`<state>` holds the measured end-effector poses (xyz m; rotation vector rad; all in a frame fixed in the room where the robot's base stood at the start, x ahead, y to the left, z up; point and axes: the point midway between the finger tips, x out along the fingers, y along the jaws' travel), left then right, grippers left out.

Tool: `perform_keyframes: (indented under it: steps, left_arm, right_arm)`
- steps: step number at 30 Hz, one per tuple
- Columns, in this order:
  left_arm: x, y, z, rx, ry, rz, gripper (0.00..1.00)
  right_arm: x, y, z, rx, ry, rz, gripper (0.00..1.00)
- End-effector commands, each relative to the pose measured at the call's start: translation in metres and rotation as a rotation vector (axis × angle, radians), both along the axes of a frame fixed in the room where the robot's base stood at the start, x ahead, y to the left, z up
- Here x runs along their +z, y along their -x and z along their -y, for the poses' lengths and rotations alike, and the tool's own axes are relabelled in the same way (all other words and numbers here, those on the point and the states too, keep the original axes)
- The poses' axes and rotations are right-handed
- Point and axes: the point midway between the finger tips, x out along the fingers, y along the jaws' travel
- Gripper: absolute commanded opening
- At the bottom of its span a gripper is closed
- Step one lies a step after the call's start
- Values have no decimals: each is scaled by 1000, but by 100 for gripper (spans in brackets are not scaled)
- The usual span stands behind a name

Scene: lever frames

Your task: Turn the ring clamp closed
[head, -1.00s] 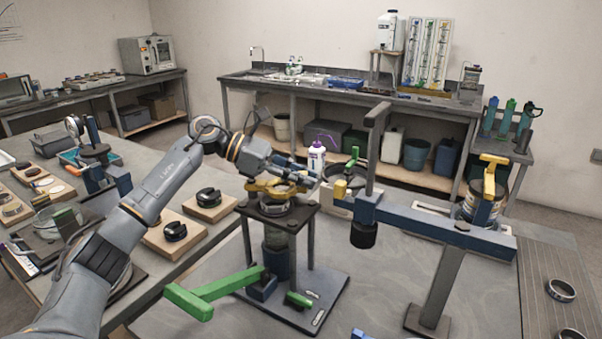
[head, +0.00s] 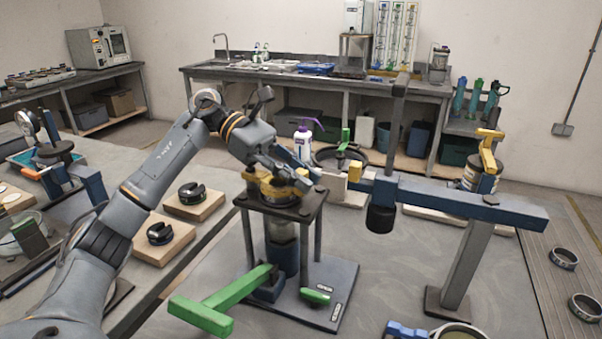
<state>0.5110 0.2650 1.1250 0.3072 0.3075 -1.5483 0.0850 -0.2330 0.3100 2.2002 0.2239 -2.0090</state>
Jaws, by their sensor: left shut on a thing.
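The yellow ring clamp (head: 262,189) sits around the top of a dark stand (head: 312,205) that has posts and a grey base plate. My left gripper (head: 290,178) reaches in from the upper left and is shut on the clamp. The gripper's dark fingers hide part of the clamp, so I cannot tell how far it is turned. My right gripper is not in view.
A green lever (head: 215,307) sticks out at the stand's front left. A blue beam (head: 460,203) with a dark upright post crosses to the right of the clamp. A white bottle (head: 303,145) stands behind. Wooden blocks with dark rings (head: 192,196) lie at left.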

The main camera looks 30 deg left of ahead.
Motion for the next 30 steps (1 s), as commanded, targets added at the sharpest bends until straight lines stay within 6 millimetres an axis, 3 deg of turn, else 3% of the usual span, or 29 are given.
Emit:
perform_keyframes:
  steps: [11, 12, 15, 25, 30]
  left_arm:
    - [-2, 2, 1, -10, -5, -3, 0]
    - [-2, 2, 1, -10, -4, -3, 27]
    - [-1, 2, 1, -9, -4, -3, 43]
    - [1, 1, -2, -5, -2, -1, 43]
    - [10, 1, -23, -4, -1, 1, 43]
  right_arm:
    - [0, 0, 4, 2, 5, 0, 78]
    - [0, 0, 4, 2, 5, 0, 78]
    - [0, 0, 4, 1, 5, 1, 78]
    - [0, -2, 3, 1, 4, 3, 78]
    - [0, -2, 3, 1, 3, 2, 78]
